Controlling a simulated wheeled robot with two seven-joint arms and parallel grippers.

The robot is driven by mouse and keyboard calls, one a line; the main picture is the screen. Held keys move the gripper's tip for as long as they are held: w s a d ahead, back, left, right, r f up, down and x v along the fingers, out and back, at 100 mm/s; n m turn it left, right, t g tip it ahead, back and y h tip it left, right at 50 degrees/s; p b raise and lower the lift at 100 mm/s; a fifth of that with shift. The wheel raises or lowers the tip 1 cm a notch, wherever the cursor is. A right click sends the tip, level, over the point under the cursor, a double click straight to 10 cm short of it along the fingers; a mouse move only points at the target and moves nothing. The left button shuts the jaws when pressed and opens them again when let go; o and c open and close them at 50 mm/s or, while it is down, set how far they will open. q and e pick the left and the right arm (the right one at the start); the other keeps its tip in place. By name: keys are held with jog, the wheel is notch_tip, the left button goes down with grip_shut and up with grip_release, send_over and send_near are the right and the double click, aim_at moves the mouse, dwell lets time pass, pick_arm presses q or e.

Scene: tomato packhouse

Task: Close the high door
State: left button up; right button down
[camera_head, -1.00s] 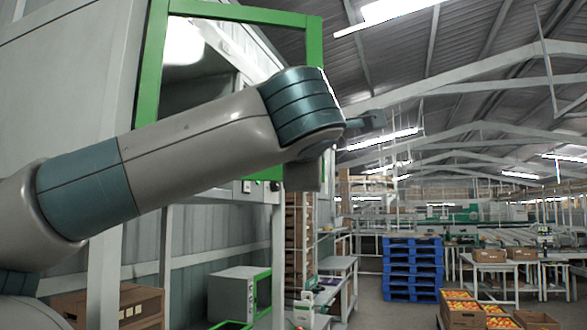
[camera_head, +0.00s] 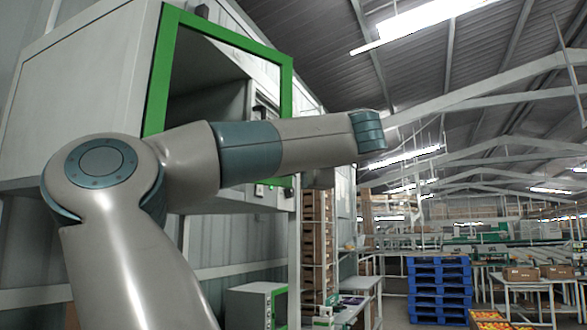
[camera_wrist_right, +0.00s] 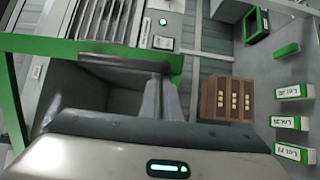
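A pale high cabinet (camera_head: 80,85) stands at the left of the head view. A green rectangular frame (camera_head: 286,90) is at its front, with a dark hollow seen through it. I cannot tell whether this frame is the door leaf or the opening's rim. A dark handle-like bar (camera_wrist_right: 125,63) crosses the right wrist view. My right gripper (camera_wrist_right: 162,92) shows pale fingers close together just below that bar; contact and opening are unclear. In the head view my arm from the left crosses in front of the cabinet, hiding its lower part. No gripper shows there.
Blue stacked pallets (camera_head: 438,285) stand at right, beside tables with cardboard boxes (camera_head: 521,274). A smaller green-edged cabinet (camera_head: 252,305) is below. A brown box (camera_wrist_right: 227,100) and labelled green-edged panels (camera_wrist_right: 294,91) show in the right wrist view.

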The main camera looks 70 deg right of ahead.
pick_arm(q)
jog(key=shift+r, duration=0.55)
pick_arm(e)
jog(key=w+d+n+t+y, duration=0.2)
jog(key=w+d, duration=0.4)
jog(key=w, duration=0.6)
jog(key=shift+w+r+n+t+y, duration=0.3)
jog(key=shift+n+t+y, duration=0.15)
jog(key=shift+y, duration=0.45)
pick_arm(q)
jog(key=shift+w, duration=0.1)
pick_arm(e)
jog(key=shift+a+r, duration=0.1)
pick_arm(q)
jog(key=shift+r+b, duration=0.15)
jog(key=shift+b, duration=0.15)
